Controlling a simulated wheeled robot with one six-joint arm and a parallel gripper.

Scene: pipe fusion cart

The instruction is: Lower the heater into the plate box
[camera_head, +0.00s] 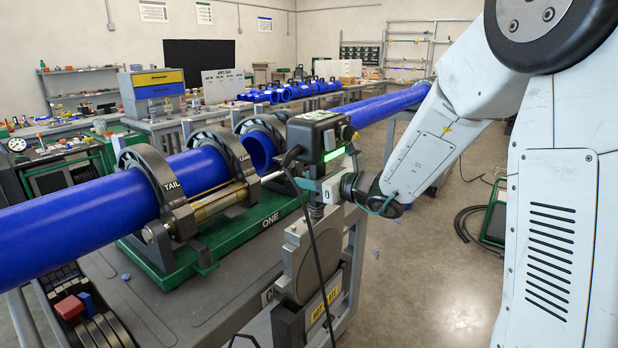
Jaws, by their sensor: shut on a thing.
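The heater's round grey plate (308,262) hangs upright below a coiled neck, at the cart's right edge. A dark head box with a green light strip, which looks like the heater's top, sits above the neck with a black cord hanging from it. My gripper (326,188) is shut on the heater between the head box and the coil; its fingertips are mostly hidden. The plate box (290,324), dark with a yellow label, is directly below the plate. The plate's lower edge overlaps the box opening in view; I cannot tell how deep it is inside.
Blue pipes (80,215) lie in dark clamp rings on the green fusion machine (190,262), left of the heater. Another blue pipe (388,105) extends to the back right. The cart top (150,290) holds small blocks at the front left. Floor (420,270) is open to the right.

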